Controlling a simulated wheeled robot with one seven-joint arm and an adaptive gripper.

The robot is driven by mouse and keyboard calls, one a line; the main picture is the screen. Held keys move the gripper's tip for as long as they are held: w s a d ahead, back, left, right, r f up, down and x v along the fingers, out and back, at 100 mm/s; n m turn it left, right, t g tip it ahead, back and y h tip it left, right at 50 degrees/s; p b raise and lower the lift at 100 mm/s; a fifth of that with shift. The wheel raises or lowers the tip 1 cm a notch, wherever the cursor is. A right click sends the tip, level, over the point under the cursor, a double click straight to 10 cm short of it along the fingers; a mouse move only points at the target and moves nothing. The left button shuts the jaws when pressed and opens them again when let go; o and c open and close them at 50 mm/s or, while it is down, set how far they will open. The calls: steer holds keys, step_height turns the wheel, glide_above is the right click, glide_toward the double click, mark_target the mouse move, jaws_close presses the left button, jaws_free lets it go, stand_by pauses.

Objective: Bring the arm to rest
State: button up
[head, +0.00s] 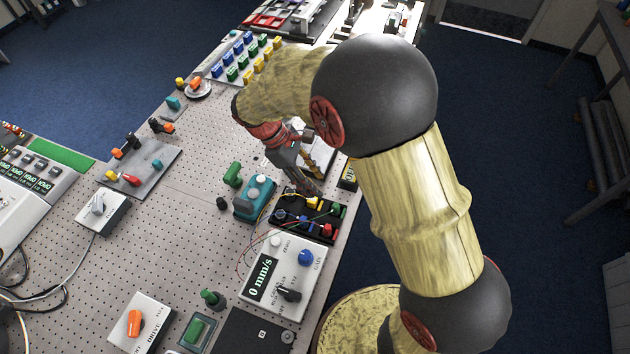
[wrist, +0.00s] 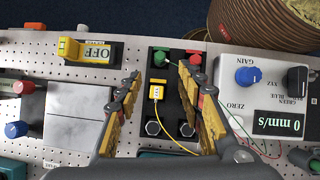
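My arm reaches over the perforated table (head: 190,215) from the right in the head view. My gripper (head: 308,180) points down near the table's right edge, partly hidden by its own links. In the wrist view my gripper (wrist: 160,72) has its two fingers spread apart with nothing between them. Below and between the fingers is a black terminal block (wrist: 161,85) with a yellow plug and a thin yellow wire. The same block (head: 290,228) shows in the head view just in front of the gripper. I cannot tell how high the fingers are above it.
A white meter (head: 268,268) reading 0 mm/s stands beside the block. A teal box (head: 253,200) and a green knob (head: 232,175) stand to the left. A yellow OFF switch (wrist: 70,48) and a pale block (wrist: 85,105) lie at the wrist view's left. Thin wires cross near the meter.

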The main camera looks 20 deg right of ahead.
stand_by(0.4)
steer(key=s+d+r+m+t+y+b, duration=0.2)
steer(key=s+d+r+m+t+b, duration=0.1)
steer(key=s+r+m, duration=0.3)
steer(key=s+d+r+m+t+y+b, duration=0.3)
steer(key=s+r+m+t+b, duration=0.1)
steer(key=s, duration=0.7)
steer(key=shift+r+m+t, duration=0.7)
steer(key=shift+r+m, duration=0.5)
steer(key=shift+r, duration=0.3)
steer(key=shift+s, duration=0.1)
